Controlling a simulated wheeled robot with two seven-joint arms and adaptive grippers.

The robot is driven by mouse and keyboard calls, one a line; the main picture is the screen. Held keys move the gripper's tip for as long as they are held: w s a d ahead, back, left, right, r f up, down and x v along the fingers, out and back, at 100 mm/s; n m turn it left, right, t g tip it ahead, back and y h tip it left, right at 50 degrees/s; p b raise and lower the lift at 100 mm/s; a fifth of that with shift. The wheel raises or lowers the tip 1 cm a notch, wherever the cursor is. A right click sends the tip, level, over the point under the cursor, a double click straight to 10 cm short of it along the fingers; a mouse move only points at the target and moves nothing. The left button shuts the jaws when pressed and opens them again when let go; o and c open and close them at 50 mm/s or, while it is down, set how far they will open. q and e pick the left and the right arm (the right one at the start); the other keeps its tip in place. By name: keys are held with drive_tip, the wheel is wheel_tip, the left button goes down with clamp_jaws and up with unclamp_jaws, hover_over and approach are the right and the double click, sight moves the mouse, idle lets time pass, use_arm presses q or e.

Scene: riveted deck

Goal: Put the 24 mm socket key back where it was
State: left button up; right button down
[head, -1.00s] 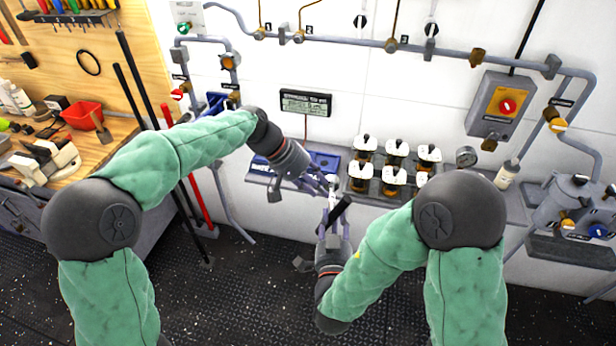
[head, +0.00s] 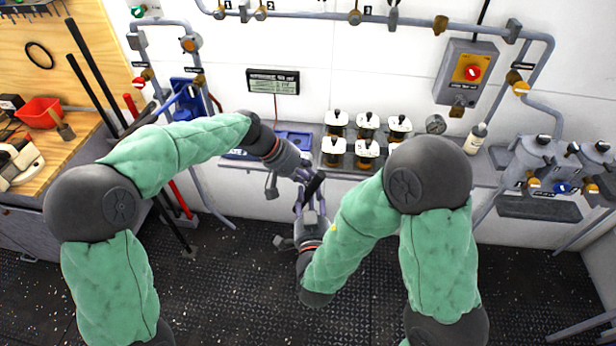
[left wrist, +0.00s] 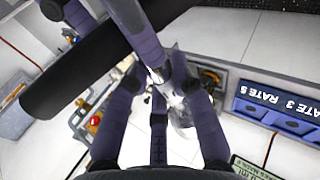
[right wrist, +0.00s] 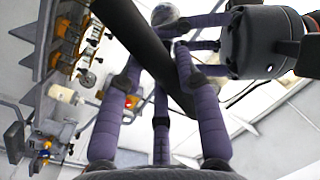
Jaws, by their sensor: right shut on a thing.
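The socket key has a black bar-like handle (head: 315,186), tilted between my two grippers, low in front of the wall ledge. My right gripper (head: 308,205) is shut on the key, below the handle's upper end. In the right wrist view the black handle (right wrist: 150,45) crosses between my fingers, and a round shiny part (right wrist: 165,14) shows behind it. My left gripper (head: 304,176) is close beside the key from the upper left. In the left wrist view its fingers are spread, with the black handle (left wrist: 75,75) beyond them. The key's size marking is not readable.
A blue tray (head: 293,140) lies on the ledge behind the grippers. A display (head: 273,80) hangs above. The dark floor (head: 240,290) in front is clear.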

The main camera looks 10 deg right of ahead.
drive_tip(key=c, duration=0.8)
unclamp_jaws()
